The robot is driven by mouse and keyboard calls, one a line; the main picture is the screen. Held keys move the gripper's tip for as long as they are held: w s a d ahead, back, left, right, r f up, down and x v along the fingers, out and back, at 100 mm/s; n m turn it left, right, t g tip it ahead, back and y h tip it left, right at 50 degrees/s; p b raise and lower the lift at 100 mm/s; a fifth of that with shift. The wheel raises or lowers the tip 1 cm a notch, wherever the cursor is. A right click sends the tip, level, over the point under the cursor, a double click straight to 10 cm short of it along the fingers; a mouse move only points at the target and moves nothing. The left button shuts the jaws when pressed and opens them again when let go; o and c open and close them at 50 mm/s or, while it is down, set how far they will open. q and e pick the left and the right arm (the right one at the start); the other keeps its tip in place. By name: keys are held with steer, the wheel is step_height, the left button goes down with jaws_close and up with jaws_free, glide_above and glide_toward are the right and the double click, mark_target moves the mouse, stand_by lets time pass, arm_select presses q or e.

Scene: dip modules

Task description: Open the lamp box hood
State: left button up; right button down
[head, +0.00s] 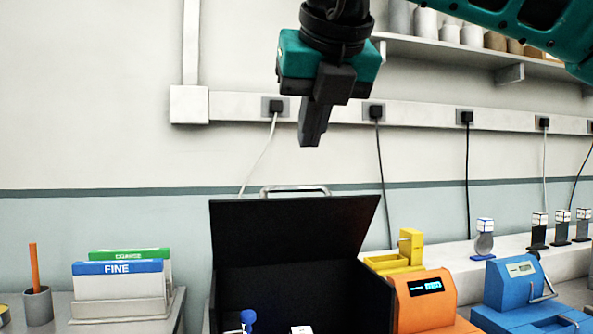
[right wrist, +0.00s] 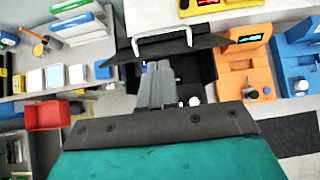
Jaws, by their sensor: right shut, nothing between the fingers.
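The lamp box (head: 345,290) is black and stands at the bottom centre of the head view. Its hood (head: 290,225) is tilted up, with the dark interior showing below it. A pale metal handle (head: 295,189) is at the hood's upper edge; in the right wrist view the handle (right wrist: 163,38) lies beyond my fingertips. My right gripper (head: 312,140) is shut and empty, pointing down above the hood and apart from it. The right wrist view shows its fingers (right wrist: 157,70) together in front of the box. My left gripper is not in view.
A blue-knobbed item (head: 248,318) and a white item (head: 301,329) are inside the box. An orange device (head: 425,300), a yellow device (head: 410,247) and a blue device (head: 520,290) stand to the right. A card holder (head: 120,300) stands left. A shelf (head: 450,50) is above right.

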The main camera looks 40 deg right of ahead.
mark_target(299, 198)
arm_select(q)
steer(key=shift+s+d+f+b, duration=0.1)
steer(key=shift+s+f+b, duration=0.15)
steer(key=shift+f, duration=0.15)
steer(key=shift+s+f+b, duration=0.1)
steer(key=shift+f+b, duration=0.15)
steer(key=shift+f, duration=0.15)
arm_select(e)
steer(key=shift+x, duration=4.8)
